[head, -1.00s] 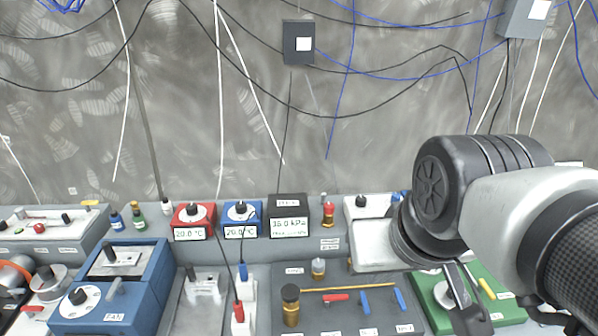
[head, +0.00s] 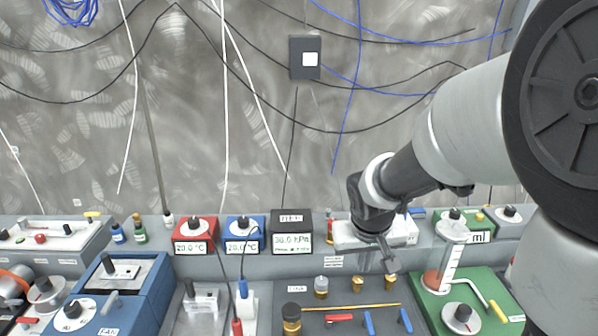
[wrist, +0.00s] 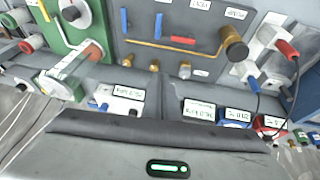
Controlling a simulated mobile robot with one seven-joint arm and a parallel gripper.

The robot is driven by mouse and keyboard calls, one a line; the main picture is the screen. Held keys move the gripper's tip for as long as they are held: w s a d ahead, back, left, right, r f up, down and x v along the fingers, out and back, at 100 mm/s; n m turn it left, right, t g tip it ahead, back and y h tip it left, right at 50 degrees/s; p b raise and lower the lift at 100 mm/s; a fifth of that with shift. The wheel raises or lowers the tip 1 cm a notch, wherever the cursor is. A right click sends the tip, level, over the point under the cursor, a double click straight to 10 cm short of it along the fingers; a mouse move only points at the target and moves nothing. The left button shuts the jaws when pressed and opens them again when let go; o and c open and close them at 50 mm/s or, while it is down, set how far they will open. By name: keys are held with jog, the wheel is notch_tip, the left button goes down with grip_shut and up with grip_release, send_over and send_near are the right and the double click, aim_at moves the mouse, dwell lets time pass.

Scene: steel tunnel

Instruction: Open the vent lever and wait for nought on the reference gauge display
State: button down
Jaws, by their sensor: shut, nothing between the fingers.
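The reference gauge is probably the black box (head: 292,222) behind the panel; its display seems to read 30.0, with the unit hard to make out. The grey panel (head: 345,295) carries a yellow pipe, a red lever (head: 339,318) lying sideways and two blue levers (head: 369,323) (head: 405,320) standing along the panel. I cannot read which is the vent lever. These levers also show in the wrist view, the red one (wrist: 176,40) and the blue ones (wrist: 124,22) (wrist: 158,25). My gripper (head: 390,262) is shut and empty, above the panel's back right, apart from the levers.
A brass knob (head: 291,318) stands at the panel's left. A green unit (head: 470,300) with a measuring cylinder (head: 447,260) stands to the right. Red (head: 195,232) and blue (head: 244,232) boxes read about 20.0. Cables hang on the wall behind.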

jog(key=w+a+f+y, duration=0.1)
jog(key=w+f, duration=0.4)
jog(key=f, duration=0.6)
jog(key=shift+w+a+f+g+b, duration=0.25)
jog(key=shift+w+g+b, duration=0.05)
jog(key=shift+w, duration=0.1)
jog(key=b+x, duration=0.1)
jog(key=x, duration=0.8)
jog(key=shift+w+a+f, duration=0.1)
jog(key=shift+a+f, duration=0.1)
jog(key=shift+f, duration=0.2)
jog(key=s, duration=0.3)
jog(key=shift+s, duration=0.45)
jog(key=shift+w+f+b, duration=0.1)
jog(key=shift+f+b, duration=0.05)
jog(key=shift+b, duration=0.3)
